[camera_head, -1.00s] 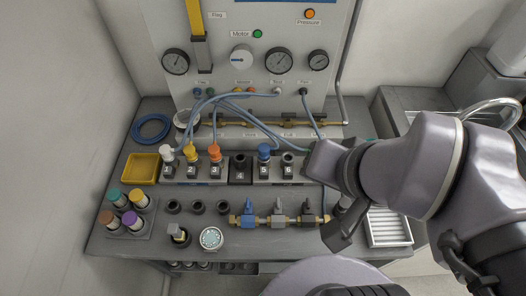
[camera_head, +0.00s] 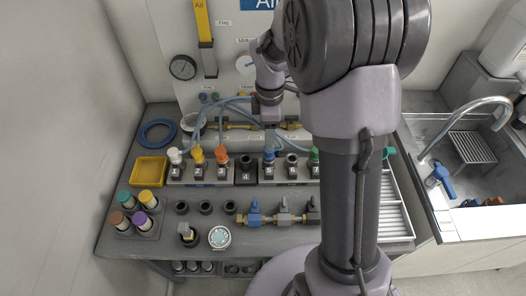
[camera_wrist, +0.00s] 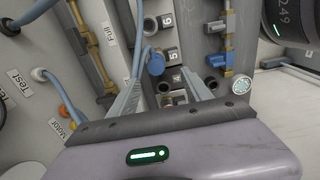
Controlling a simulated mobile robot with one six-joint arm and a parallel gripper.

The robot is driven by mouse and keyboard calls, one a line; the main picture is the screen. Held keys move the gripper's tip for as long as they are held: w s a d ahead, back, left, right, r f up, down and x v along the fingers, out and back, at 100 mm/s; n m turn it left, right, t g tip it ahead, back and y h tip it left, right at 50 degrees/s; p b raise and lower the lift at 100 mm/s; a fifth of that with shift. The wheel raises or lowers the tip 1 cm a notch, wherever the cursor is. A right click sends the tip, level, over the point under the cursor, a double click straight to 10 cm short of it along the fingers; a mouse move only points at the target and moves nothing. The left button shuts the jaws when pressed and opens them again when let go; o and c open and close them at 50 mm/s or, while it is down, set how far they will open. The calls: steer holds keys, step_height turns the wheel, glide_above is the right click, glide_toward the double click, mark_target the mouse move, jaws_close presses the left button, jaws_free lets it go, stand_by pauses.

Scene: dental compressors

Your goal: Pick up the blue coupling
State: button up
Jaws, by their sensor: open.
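The blue coupling (camera_head: 268,156) stands upright in the numbered rack (camera_head: 203,180), in the position that read 5 earlier, with a grey-blue hose at its top. In the wrist view the blue coupling (camera_wrist: 155,66) shows just beyond and between my finger tips, apart from them. My gripper (camera_head: 270,132) hangs above and slightly behind the coupling in the head view. The wrist view shows my gripper (camera_wrist: 162,88) with its two fingers spread and nothing between them.
White, yellow and orange couplings (camera_head: 221,155) stand left of it, and a green one (camera_head: 315,155) to the right. Hoses (camera_head: 235,105) cross close to my gripper. Brass valves (camera_head: 284,217) line the front. A sink (camera_head: 470,150) is at right.

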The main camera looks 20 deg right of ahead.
mark_target(269, 155)
step_height(269, 155, down, 5)
steer(key=shift+r+b, duration=0.1)
steer(key=shift+b, duration=0.65)
steer(key=f+b, duration=0.2)
steer(key=f, duration=0.1)
steer(key=f+b, duration=0.1)
steer(key=f, duration=0.1)
steer(key=shift+w+d+f, duration=0.2)
steer(key=shift+w+d, duration=0.05)
steer(key=shift+w, duration=0.1)
steer(key=shift+r, duration=0.15)
